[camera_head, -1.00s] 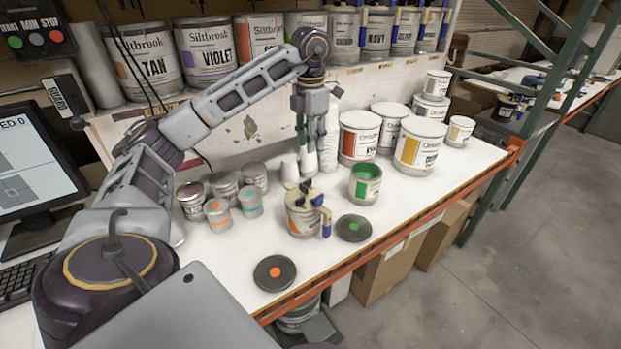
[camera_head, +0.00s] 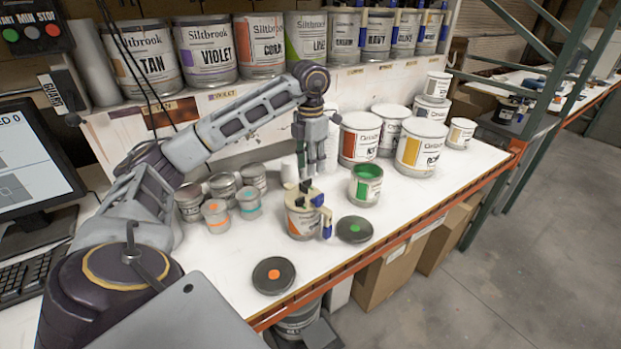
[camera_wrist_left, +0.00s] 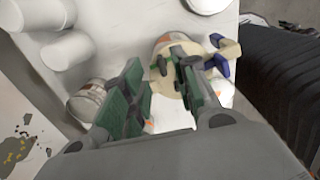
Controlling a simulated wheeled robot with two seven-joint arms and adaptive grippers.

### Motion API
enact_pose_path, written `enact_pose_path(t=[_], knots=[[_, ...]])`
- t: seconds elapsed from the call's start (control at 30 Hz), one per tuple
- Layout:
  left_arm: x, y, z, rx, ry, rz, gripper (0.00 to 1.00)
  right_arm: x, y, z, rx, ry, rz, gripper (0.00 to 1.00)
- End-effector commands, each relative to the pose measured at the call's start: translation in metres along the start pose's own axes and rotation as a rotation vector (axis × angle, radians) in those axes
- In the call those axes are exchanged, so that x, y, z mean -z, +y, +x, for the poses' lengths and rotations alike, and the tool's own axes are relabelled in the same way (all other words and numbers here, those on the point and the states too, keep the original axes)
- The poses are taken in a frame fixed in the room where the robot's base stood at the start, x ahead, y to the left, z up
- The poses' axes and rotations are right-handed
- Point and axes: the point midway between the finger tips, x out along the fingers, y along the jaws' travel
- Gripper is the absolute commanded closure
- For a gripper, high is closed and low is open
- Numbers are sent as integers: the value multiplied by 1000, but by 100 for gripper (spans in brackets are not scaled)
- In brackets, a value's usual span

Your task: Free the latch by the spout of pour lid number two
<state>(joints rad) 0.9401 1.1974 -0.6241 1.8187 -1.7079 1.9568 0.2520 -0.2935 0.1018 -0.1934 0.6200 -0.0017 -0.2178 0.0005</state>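A can with an orange label (camera_head: 298,224) stands near the front edge of the bench. It wears a beige pour lid (camera_head: 296,199) with blue parts (camera_head: 326,222) on its right side. No number can be read on it. My left gripper (camera_head: 306,186) points down just above this lid. In the left wrist view the gripper (camera_wrist_left: 158,66) has its green fingers apart, over the beige lid (camera_wrist_left: 165,88). The blue part (camera_wrist_left: 217,66) shows beyond the right finger. The latch cannot be made out clearly, and I cannot tell whether a finger touches the lid.
An open can of green paint (camera_head: 366,184) stands to the right. A black lid with a green dot (camera_head: 353,229) and one with an orange dot (camera_head: 274,275) lie nearby. Small grey cans (camera_head: 222,187) stand left, large white cans (camera_head: 420,145) at back right.

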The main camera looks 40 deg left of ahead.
Motion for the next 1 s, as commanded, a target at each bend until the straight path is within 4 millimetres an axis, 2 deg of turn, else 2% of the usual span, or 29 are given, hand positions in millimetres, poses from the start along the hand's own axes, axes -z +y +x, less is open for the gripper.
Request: enact_pose_path(t=[0.2, 0.4, 0.6, 0.87, 1.0], knots=[[1, 0, 26, -1, 3, 0, 71, 1, -5, -1, 5, 1, 1, 60], [0, 0, 44, -1, 2, -1, 71, 2, -7, -2, 7, 1, 0, 60], [0, 0, 51, 0, 2, 0, 71, 1, -7, -2, 8, 1, 0, 60], [0, 0, 51, 0, 1, 0, 71, 1, -7, -2, 8, 0, 0, 60], [0, 0, 51, 0, 1, 0, 86, 1, -8, -2, 8, 0, 0, 60]])
